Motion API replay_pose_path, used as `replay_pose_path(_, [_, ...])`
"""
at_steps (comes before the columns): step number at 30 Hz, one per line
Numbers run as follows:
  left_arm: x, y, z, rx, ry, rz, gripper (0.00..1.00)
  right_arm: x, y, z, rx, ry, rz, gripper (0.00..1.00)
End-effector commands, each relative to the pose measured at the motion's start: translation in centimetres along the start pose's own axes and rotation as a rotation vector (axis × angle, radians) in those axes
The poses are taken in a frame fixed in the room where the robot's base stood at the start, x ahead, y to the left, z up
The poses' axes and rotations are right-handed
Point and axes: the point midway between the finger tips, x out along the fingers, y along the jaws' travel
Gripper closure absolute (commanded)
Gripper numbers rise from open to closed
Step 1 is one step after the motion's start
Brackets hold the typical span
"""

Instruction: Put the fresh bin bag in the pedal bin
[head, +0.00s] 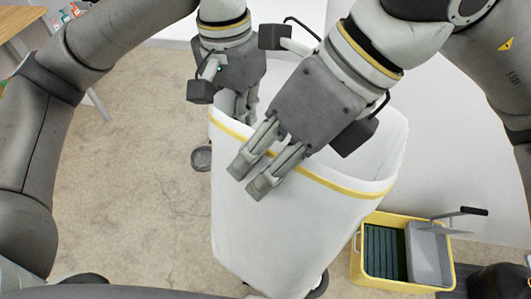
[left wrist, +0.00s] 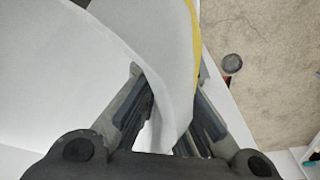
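The white bin bag (head: 270,220), with a yellow band below its rim, stands wide open in the middle of the head view. It also fills the left of the left wrist view (left wrist: 60,70). My left gripper (head: 246,118) is at the bag's far left rim, pointing down. In the left wrist view its fingers (left wrist: 168,75) are apart, with a fold of white sheet between them. My right gripper (head: 252,180) is in front of the near rim, fingers apart, across the yellow band. I cannot tell the pedal bin's body from the bag, which may be covering it.
A yellow mop bucket (head: 357,262) with a grey wringer stands at the lower right, close to the bag. A small dark round dish (head: 201,158) lies on the floor left of the bag. The floor at the left is mostly clear. A wooden tabletop (head: 18,20) is at the upper left.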

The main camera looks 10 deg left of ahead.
Motion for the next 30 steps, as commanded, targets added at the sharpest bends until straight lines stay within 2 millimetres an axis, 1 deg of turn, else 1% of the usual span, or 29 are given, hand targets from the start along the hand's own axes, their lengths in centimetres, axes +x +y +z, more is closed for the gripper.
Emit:
replay_pose_path(1, [0.0, 0.0, 0.0, 0.0, 0.0, 0.0, 1.0, 0.0, 0.0, 0.0, 0.0, 0.0, 0.0, 0.88])
replay_pose_path(4, [0.0, 0.0, 0.0, 0.0, 0.0, 0.0, 1.0, 0.0, 0.0, 0.0, 0.0, 0.0, 0.0, 1.0])
replay_pose_path(8, [0.0, 0.0, 0.0, 0.0, 0.0, 0.0, 1.0, 0.0, 0.0, 0.0, 0.001, 0.0, 0.0, 1.0])
replay_pose_path(15, [0.0, 0.0, 0.0, 0.0, 0.0, 0.0, 0.7, 0.0, 0.0, 0.0, 0.001, 0.0, 0.0, 1.0])
replay_pose_path(25, [-0.1, 0.0, 0.0, 0.0, 0.001, 0.0, 0.7, 0.0, 0.0, 0.0, 0.001, 0.0, 0.0, 1.0])
replay_pose_path(28, [-0.8, 0.0, -0.1, -0.001, 0.003, -0.001, 0.7, -0.1, 0.0, 0.0, 0.0, 0.0, 0.0, 1.0])
replay_pose_path(30, [-1.5, 0.0, -0.1, 0.0, 0.003, -0.002, 0.7, -0.1, 0.0, 0.0, 0.0, 0.0, 0.0, 1.0])
